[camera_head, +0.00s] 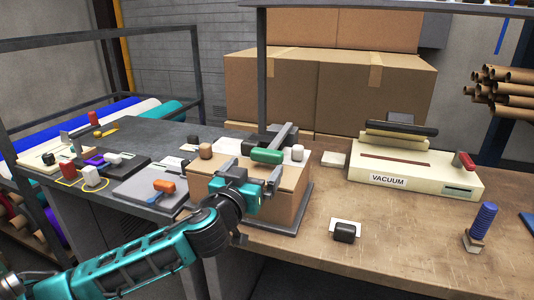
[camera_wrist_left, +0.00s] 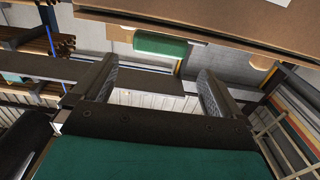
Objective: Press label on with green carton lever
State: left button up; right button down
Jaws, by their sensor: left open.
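The green lever handle (camera_head: 267,156) sits at the front end of a dark grey lever arm (camera_head: 285,135) over the brown carton (camera_head: 288,205) on the bench. My left gripper (camera_head: 252,174) is open and empty, just in front of and below the handle. In the left wrist view the green handle (camera_wrist_left: 160,45) shows beyond the fingertips, between the two open fingers, apart from them. I cannot make out a label on the carton; the gripper hides part of its front. My right gripper is not in view.
A cream machine marked VACUUM (camera_head: 415,183) with a red lever (camera_head: 465,161) stands right. A black stamp-like block (camera_head: 344,232) and blue-handled tool (camera_head: 482,222) stand on the bench. An orange-handled tool (camera_head: 164,186) lies left. The bench front between the carton and black block is clear.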

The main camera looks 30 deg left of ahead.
aim_at(265, 156)
pick_arm(q)
jog(key=x, duration=0.8)
jog(key=shift+w, duration=0.15)
jog(key=shift+c, duration=0.3)
jog(key=c, duration=1.2)
jog(key=shift+r, duration=0.1)
